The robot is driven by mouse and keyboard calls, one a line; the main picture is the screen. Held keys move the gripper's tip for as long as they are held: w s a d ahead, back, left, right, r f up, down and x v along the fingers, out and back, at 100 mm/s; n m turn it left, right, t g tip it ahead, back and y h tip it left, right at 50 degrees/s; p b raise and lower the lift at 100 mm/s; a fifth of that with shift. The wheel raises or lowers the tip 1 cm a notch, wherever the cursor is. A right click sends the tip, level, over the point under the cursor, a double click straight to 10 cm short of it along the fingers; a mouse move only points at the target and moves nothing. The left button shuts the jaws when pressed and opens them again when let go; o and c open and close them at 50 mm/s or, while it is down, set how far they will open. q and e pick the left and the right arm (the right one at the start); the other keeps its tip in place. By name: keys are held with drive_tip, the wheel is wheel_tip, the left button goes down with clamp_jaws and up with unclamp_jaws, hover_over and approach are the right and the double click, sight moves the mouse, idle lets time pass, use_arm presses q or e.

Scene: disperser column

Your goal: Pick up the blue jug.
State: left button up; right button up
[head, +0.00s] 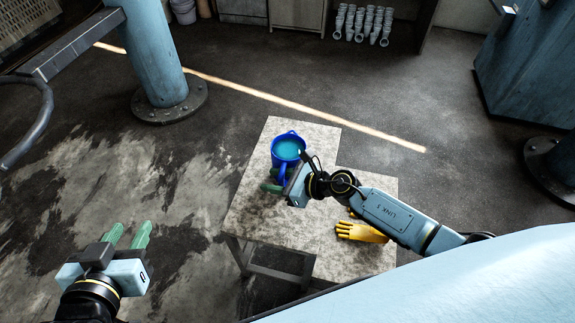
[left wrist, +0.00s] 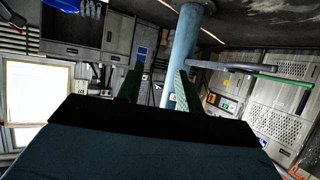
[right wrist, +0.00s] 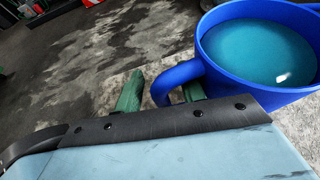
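The blue jug (head: 288,148) stands upright on a small worn table (head: 285,232) and holds teal liquid. It fills the upper right of the right wrist view (right wrist: 228,78), with its handle towards my right gripper. My right gripper (head: 274,180) is at the jug's near side. In the right wrist view its green fingers (right wrist: 160,95) are apart, one on each side of the handle bar, with a small gap at the left finger. The right finger is partly hidden by the handle. My left gripper (head: 128,236) is open and empty, left of the table; its spread fingers show in the left wrist view (left wrist: 155,88).
Yellow gloves (head: 360,232) lie on the table, partly under my right arm. A blue pillar (head: 155,55) stands behind left, and a large blue machine (head: 525,65) stands at the right. The floor left of the table is clear.

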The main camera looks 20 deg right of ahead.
clamp_jaws()
drive_tip(key=shift+r, duration=0.1)
idle(0.3)
